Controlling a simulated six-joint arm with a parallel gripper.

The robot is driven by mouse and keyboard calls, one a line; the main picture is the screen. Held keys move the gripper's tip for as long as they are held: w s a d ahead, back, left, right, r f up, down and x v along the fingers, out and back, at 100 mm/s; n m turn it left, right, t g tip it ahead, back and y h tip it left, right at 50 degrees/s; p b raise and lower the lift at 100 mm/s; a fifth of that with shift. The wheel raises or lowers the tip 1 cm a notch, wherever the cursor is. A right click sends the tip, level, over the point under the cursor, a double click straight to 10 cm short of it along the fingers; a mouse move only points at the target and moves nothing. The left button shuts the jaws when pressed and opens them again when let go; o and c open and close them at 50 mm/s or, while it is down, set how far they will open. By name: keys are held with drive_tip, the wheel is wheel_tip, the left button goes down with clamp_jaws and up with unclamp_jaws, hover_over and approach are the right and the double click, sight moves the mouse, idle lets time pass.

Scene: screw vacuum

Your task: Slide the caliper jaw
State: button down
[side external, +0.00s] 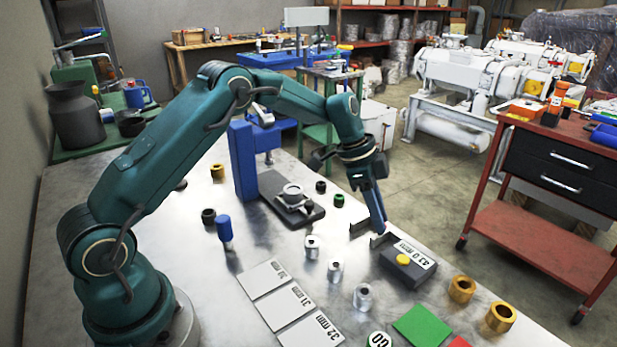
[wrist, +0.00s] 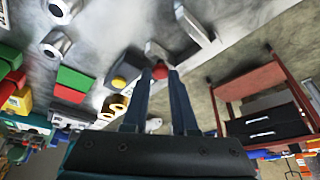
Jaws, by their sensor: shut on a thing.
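The caliper's dark block (side external: 405,273) lies on the metal bench. It has a yellow button (side external: 403,259) and a label reading 43.0 mm (side external: 415,253). Two upright grey jaw plates stand at its far-left end: the nearer jaw (side external: 381,240) and the farther jaw (side external: 359,226), with a gap between them. My gripper (side external: 378,230) points down with its tips at the jaws. In the wrist view its two fingers are shut on a red knob (wrist: 160,71), beside a grey jaw piece (wrist: 156,50). In the side view the fingers hide the knob.
Metal cylinders (side external: 312,246) stand left of the caliper, beside cards marked 30, 31 and 32 mm (side external: 284,305). A green pad (side external: 421,326) and brass rings (side external: 461,289) lie in front. A blue press (side external: 243,160) stands behind. A red cart (side external: 520,207) is at right, off the bench.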

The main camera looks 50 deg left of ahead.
sight(358, 220)
drive_tip(key=a, duration=0.5)
drive_tip(key=shift+a, duration=0.1)
drive_tip(key=c, duration=0.7)
unclamp_jaws()
drive_tip(key=v, duration=0.5)
drive_tip(key=shift+r, duration=0.15)
